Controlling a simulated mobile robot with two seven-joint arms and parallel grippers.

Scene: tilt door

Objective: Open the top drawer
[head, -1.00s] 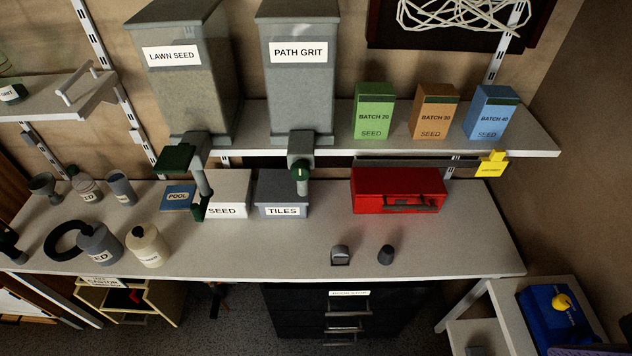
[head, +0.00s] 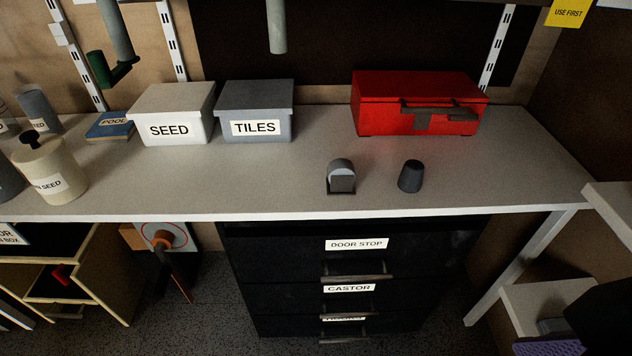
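A black drawer cabinet (head: 275,262) stands under the workbench. Its top drawer (head: 285,247) has a white label reading DOOR STOP (head: 357,244) and a grey bar handle (head: 355,270) below it. The top drawer looks shut. Below is a second drawer with a CASTOR label (head: 349,288) and its own handle (head: 352,305). A lower label is partly hidden by that handle, and another handle (head: 345,335) shows beneath. Neither of my grippers is in view.
The workbench (head: 250,180) overhangs the cabinet. The floor (head: 215,310) left of the cabinet looks clear.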

